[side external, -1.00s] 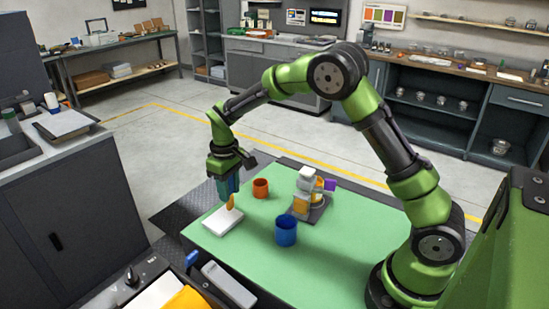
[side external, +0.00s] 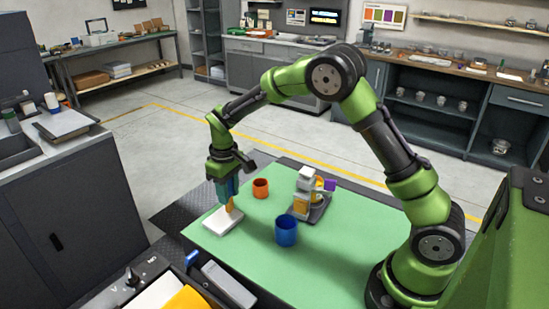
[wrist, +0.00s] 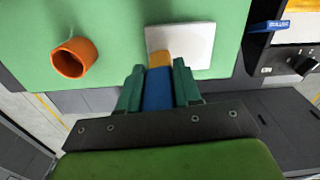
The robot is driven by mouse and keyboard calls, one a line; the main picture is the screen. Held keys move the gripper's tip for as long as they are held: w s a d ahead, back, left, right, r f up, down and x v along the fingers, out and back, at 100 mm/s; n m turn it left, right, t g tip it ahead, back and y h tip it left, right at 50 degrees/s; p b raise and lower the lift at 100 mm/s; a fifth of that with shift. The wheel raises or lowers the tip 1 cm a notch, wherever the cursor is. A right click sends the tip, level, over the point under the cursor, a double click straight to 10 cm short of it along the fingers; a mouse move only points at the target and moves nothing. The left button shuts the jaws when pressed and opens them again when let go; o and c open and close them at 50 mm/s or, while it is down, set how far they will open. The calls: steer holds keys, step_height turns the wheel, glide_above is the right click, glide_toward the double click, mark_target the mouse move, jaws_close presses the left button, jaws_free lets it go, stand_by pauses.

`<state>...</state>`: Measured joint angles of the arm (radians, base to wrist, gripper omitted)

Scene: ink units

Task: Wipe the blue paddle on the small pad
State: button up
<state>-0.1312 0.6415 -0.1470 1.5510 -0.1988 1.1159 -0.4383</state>
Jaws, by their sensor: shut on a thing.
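My gripper (side external: 227,190) points down over the front left of the green table and is shut on the blue paddle. The paddle (wrist: 158,92) shows in the wrist view as a blue bar between the green fingers, with an orange-yellow tip. The side view shows its orange end (side external: 229,204) below the fingers. The small pad (side external: 221,222) is a white block lying flat on the table; it also shows in the wrist view (wrist: 195,38). The tip overlaps the pad's edge in both views; I cannot tell whether it touches.
An orange cup (side external: 261,188) stands right of and behind the gripper. A blue cup (side external: 286,231) stands right of the pad. A grey-and-white unit (side external: 305,190) with orange and purple parts stands behind the blue cup. Green table (side external: 335,255) is clear toward the front right.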

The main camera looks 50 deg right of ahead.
steer(key=shift+a+r, duration=0.1)
steer(key=shift+a, duration=1.4)
steer(key=shift+a+f, duration=0.15)
steer(key=shift+a, duration=0.65)
steer(key=shift+a+f, duration=0.1)
steer(key=shift+a, duration=0.7)
steer(key=shift+d+r, duration=0.15)
steer(key=shift+d, duration=0.7)
steer(key=shift+d+r, duration=0.1)
steer(key=shift+d, duration=0.75)
steer(key=shift+d+f, duration=0.2)
steer(key=shift+d, duration=1.35)
steer(key=shift+a, duration=3.3)
step_height(320, 180, up, 6)
steer(key=shift+r, duration=0.15)
steer(key=shift+d, duration=0.1)
